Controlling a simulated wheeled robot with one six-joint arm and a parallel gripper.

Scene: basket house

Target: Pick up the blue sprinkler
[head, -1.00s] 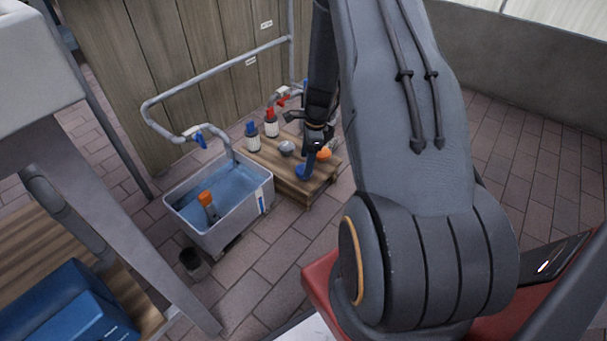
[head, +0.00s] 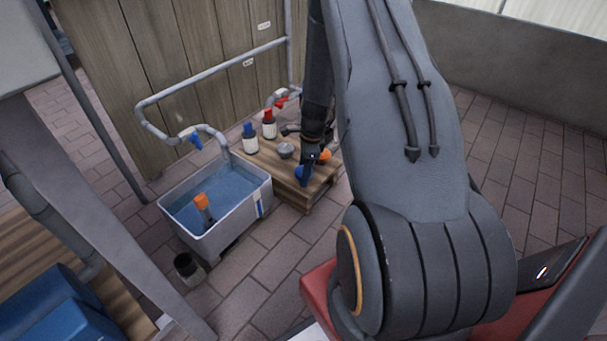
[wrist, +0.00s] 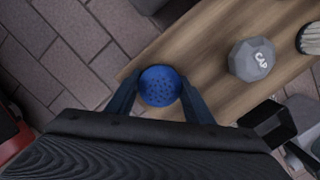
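The blue sprinkler (wrist: 160,86) shows in the wrist view as a round blue head with small dark holes, at the edge of a wooden platform. It is between the two fingers of my gripper (wrist: 160,98), with little or no gap at its sides. I cannot tell whether the fingers press on it. In the head view the blue sprinkler (head: 301,173) is at the front edge of the platform (head: 318,194), partly covered by my gripper (head: 311,163).
A grey cap (wrist: 251,59) lies right of the sprinkler. Blue-topped (head: 250,139) and red-topped (head: 269,126) bottles and an orange item (head: 325,156) stand on the platform. A water tub (head: 232,224) holding an orange-topped bottle (head: 203,207) is to the left. A pipe runs behind.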

